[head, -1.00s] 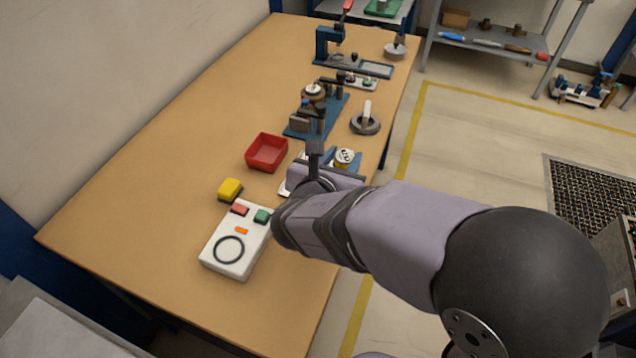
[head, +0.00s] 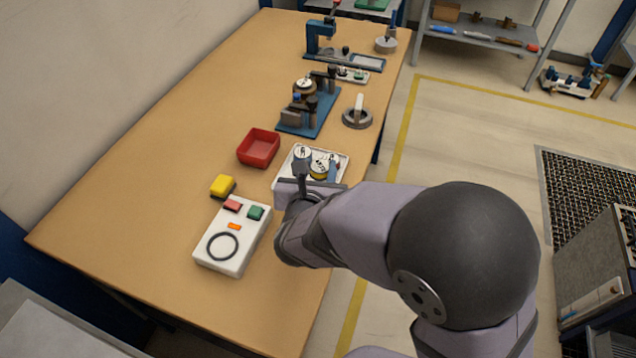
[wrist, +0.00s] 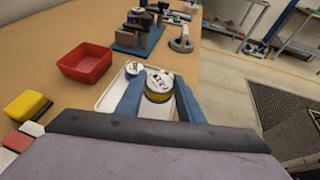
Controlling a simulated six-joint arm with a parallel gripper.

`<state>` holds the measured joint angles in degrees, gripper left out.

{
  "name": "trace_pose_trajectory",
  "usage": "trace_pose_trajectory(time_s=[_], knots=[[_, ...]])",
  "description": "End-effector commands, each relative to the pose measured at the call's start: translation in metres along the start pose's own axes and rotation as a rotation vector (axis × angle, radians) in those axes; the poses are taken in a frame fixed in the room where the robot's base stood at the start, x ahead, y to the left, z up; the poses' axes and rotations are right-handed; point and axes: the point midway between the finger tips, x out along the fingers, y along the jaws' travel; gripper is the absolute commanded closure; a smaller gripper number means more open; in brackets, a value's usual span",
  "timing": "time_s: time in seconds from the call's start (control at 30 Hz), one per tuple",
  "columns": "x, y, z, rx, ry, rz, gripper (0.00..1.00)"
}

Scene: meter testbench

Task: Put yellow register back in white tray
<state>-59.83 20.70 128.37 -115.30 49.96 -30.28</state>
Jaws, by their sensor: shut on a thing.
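The yellow register (wrist: 158,86) is a short round meter with a white dial face and a yellow band. My gripper (wrist: 160,98) is shut on it, one blue finger on each side. In the head view the register (head: 320,170) is over the white tray (head: 345,158); I cannot tell whether it touches the tray floor. The tray also shows in the wrist view (wrist: 110,100), its near part hidden by my gripper. A second white-faced round piece (head: 303,152) sits at the tray's far left, just left of the held register.
A red bin (head: 258,148) stands left of the tray. A yellow block (head: 222,185) and a white box with red and green buttons (head: 230,240) are nearer. A blue fixture (head: 308,110) and a grey ring-shaped stand (head: 357,115) are behind. The table's left side is clear.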

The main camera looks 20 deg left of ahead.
Motion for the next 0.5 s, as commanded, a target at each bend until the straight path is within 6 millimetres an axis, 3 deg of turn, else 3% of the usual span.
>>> trace_pose_trajectory(time_s=[0.5], knots=[[0.013, 0.000, -0.033, -0.003, 0.002, -0.001, 0.92]])
